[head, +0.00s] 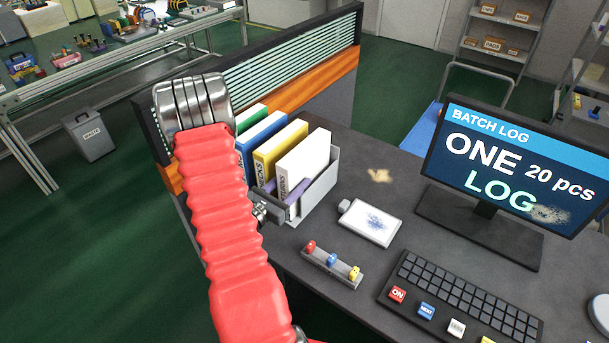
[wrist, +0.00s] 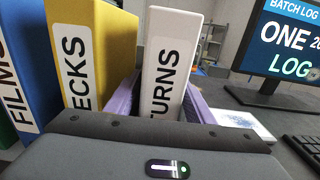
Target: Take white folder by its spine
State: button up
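The white folder (head: 304,160) stands upright at the right end of a row of folders in a grey holder. Its spine, lettered "TURNS" where visible, faces my gripper in the wrist view (wrist: 168,75). My gripper (head: 282,189) is at the lower part of this spine. One purple finger lies on each side of the folder, the left one (wrist: 122,98) between it and the yellow folder. The fingers lie close along the folder's sides; I cannot tell whether they press on it. The spine's bottom is hidden behind my gripper's body.
The yellow folder (head: 279,150), blue folder (head: 259,141) and green folder (head: 250,118) stand to the left in the grey holder (head: 318,193). A slatted partition (head: 290,62) rises behind. A white pad (head: 370,222), monitor (head: 530,160) and keyboard (head: 462,298) are to the right.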

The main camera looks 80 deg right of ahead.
grip_shut()
dwell(0.4)
jog(key=shift+r, duration=0.15)
notch_tip(320, 180, up, 18)
jog(key=shift+f, duration=0.1)
dwell(0.9)
dwell(0.5)
